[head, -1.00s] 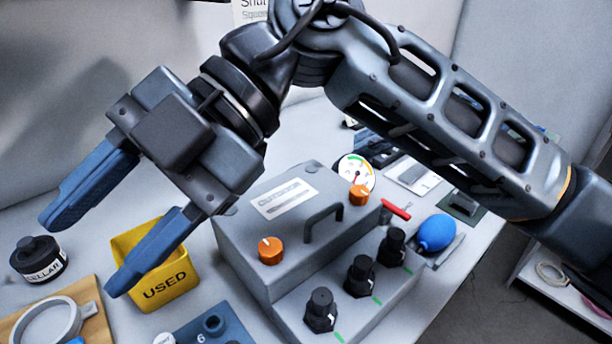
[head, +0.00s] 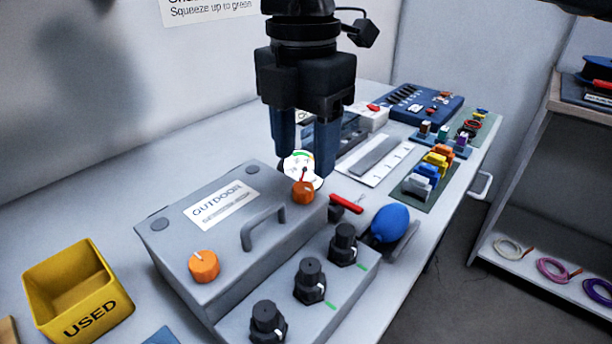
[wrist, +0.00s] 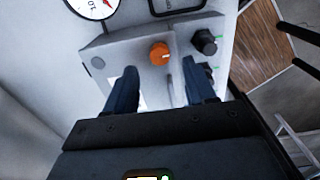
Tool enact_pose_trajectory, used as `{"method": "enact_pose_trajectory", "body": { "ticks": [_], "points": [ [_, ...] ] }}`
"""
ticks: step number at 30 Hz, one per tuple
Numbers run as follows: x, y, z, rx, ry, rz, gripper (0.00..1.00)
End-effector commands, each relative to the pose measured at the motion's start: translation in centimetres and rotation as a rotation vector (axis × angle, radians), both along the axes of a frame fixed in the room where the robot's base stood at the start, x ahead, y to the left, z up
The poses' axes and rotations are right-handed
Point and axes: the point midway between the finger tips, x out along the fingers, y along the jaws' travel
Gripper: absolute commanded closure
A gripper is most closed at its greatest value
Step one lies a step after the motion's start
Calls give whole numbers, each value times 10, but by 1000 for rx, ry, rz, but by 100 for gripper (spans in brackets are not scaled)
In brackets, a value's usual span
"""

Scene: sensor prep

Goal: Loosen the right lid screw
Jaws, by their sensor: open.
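The grey box labelled OUTDOOR (head: 170,240) has two orange lid screws and a handle (head: 263,229) between them. The right lid screw (head: 303,191) is at the lid's far right end; it also shows in the wrist view (wrist: 160,54), ahead of the fingertips. The left lid screw (head: 204,266) is at the near end. My gripper (head: 304,160) points down with its fingers apart and empty. In the head view its fingertips appear just above and behind the right screw. In the wrist view my gripper (wrist: 164,75) has its fingers on either side of the screw's line.
Black knobs (head: 309,281) line the box's lower front step. A white dial gauge (head: 298,165), a red-handled valve (head: 346,203) and a blue bulb (head: 390,223) are near the right end. A yellow USED bin (head: 75,290) stands at left.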

Motion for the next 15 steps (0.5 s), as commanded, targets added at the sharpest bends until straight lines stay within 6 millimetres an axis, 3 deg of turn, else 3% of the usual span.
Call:
{"method": "enact_pose_trajectory", "body": {
  "ticks": [7,15],
  "points": [
    [-1,0,-37,2,2,1,45],
    [0,0,-49,1,0,2,45]
  ]
}}
